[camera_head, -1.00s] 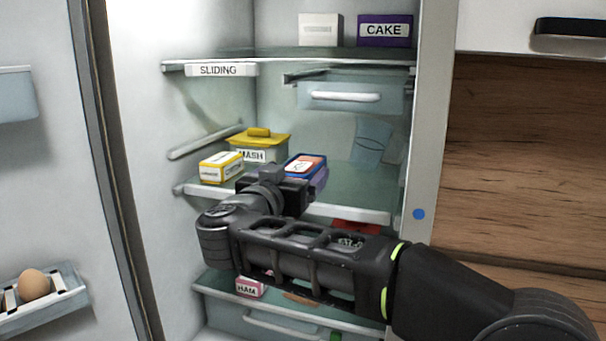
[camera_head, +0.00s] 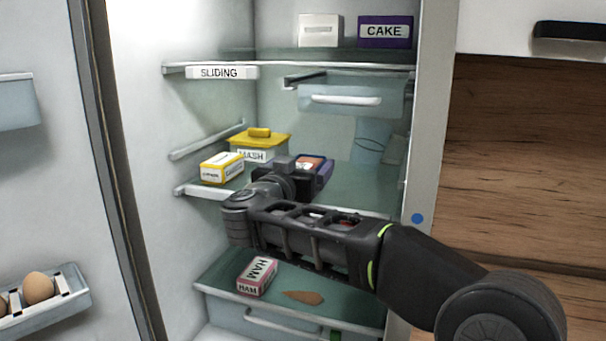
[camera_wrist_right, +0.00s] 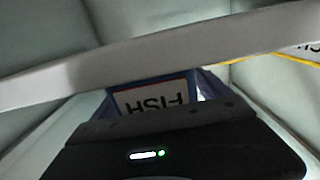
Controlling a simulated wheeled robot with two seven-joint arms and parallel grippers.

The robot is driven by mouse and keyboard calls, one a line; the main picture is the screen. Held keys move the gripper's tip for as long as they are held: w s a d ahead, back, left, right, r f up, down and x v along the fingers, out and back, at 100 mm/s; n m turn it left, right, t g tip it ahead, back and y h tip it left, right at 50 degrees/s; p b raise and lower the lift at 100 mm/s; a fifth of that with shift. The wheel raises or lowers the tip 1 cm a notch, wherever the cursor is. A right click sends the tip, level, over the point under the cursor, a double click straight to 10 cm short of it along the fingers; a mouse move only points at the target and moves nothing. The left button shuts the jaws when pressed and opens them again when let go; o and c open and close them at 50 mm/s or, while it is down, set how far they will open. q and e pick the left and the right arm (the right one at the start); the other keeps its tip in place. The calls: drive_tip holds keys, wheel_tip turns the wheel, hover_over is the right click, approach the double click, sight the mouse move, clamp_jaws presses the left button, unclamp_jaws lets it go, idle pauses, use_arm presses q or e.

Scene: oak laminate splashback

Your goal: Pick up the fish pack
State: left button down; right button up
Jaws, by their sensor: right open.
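The fish pack (camera_head: 309,161) is a blue box with a white and orange top, on the fridge's middle glass shelf. My right gripper (camera_head: 308,180) is open at the pack's near side and hides much of it. In the right wrist view, the pack's upside-down FISH label (camera_wrist_right: 155,97) shows just beyond the dark gripper body (camera_wrist_right: 165,140). The fingertips are hidden there, and I cannot tell whether they touch the pack. My left gripper is out of view.
A yellow-lidded MASH tub (camera_head: 252,154) and a yellow-and-white box (camera_head: 221,169) stand left of the pack. A drawer (camera_head: 350,98) hangs above. A HAM box (camera_head: 257,275) lies on the shelf below. The fridge's right wall edge (camera_head: 430,180) is beside my arm.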

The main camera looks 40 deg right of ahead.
drive_tip(key=shift+c, duration=0.5)
clamp_jaws()
idle(0.8)
